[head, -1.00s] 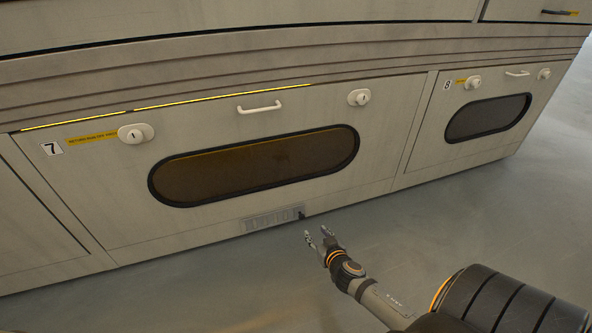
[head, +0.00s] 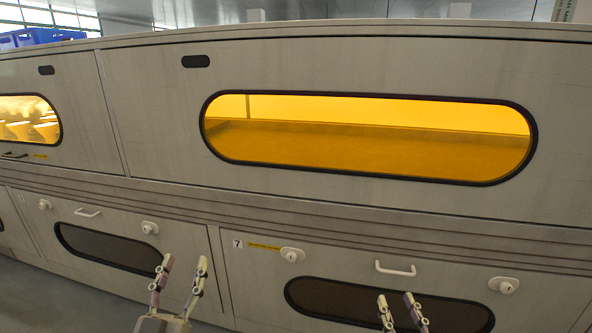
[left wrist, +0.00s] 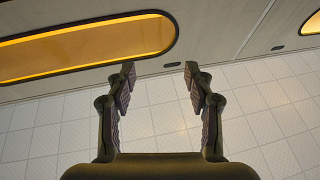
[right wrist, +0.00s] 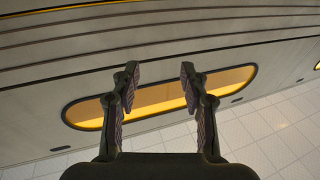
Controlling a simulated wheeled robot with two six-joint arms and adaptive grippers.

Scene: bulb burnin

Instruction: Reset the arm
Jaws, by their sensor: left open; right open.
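My left gripper (head: 180,278) stands upright at the bottom of the head view, in front of the lower panels left of door 7. Its fingers are apart and empty, as the left wrist view (left wrist: 159,80) also shows. My right gripper (head: 403,305) is at the bottom right of the head view, in front of the dark oval window (head: 345,303) of door 7. Its fingers are apart with nothing between them in the right wrist view (right wrist: 160,82). Neither gripper holds anything.
A long cabinet wall fills the head view. Its upper panel has an amber-lit oval window (head: 370,138). Lower door 7 has a white handle (head: 395,268) and round white latches (head: 292,255). A blue crate (head: 40,37) sits on top at far left. Grey floor shows at lower left.

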